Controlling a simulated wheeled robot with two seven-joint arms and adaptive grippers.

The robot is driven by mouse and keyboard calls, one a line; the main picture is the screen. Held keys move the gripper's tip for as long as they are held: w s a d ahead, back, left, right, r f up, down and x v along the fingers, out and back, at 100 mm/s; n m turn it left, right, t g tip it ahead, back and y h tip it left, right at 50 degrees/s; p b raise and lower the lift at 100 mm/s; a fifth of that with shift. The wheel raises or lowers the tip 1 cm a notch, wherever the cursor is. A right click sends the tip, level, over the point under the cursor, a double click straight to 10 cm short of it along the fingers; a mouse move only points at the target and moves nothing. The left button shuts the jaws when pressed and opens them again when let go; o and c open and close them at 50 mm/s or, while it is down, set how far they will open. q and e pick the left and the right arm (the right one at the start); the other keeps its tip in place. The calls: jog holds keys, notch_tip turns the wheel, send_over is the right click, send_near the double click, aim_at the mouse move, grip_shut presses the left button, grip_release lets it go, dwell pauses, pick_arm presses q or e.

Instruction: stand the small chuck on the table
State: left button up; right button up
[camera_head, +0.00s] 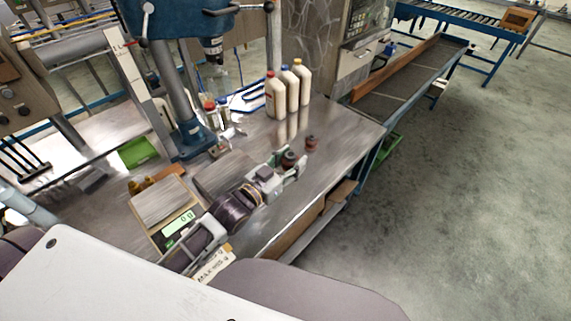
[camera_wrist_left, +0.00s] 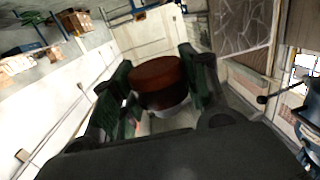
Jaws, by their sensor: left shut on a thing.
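My left gripper (camera_head: 288,163) is over the metal table, right of its middle. Its green-lined fingers (camera_wrist_left: 158,92) are shut on the small chuck (camera_wrist_left: 158,82), a short cylinder with a reddish-brown face, dark sides and a pale lower band. In the head view the chuck (camera_head: 289,158) shows between the fingers, partly hidden. I cannot tell whether it touches the table (camera_head: 345,135). A similar small reddish-brown piece (camera_head: 312,143) stands on the table just beyond the fingertips. My right gripper is not in view.
Several cream bottles (camera_head: 276,97) stand at the back of the table. A drill press (camera_head: 188,130) rises behind my arm. A scale (camera_head: 162,203) with a green display and small brass-coloured pieces (camera_head: 140,185) are to the left. The table's right part is clear up to its edge.

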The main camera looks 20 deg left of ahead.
pick_arm(q)
jog(key=d+r+m+g+h, duration=0.2)
jog(key=d+r, duration=0.4)
jog(key=r, duration=0.3)
jog(key=shift+s+d+r+m+g+h, duration=0.25)
jog(key=shift+m+h, duration=0.45)
jog(key=shift+h, duration=0.5)
jog(key=shift+w+d+f, duration=0.15)
jog(key=shift+w+d+f+m+g+h, duration=0.6)
jog(key=shift+d+f+m+g+h, duration=0.15)
jog(key=shift+g, duration=0.1)
jog(key=shift+w+d+f+m+g+h, duration=0.6)
jog(key=shift+f+m+g+h, duration=0.1)
jog(key=shift+g, duration=0.1)
jog(key=shift+d+f, duration=0.15)
jog(key=shift+d, duration=0.05)
jog(key=shift+w+d+f+m, duration=0.1)
jog(key=shift+w+f+m, duration=0.1)
jog(key=shift+f+m, duration=0.05)
jog(key=shift+w+f+g+h, duration=0.2)
jog(key=shift+w+g+h, duration=0.1)
jog(key=shift+g, duration=0.1)
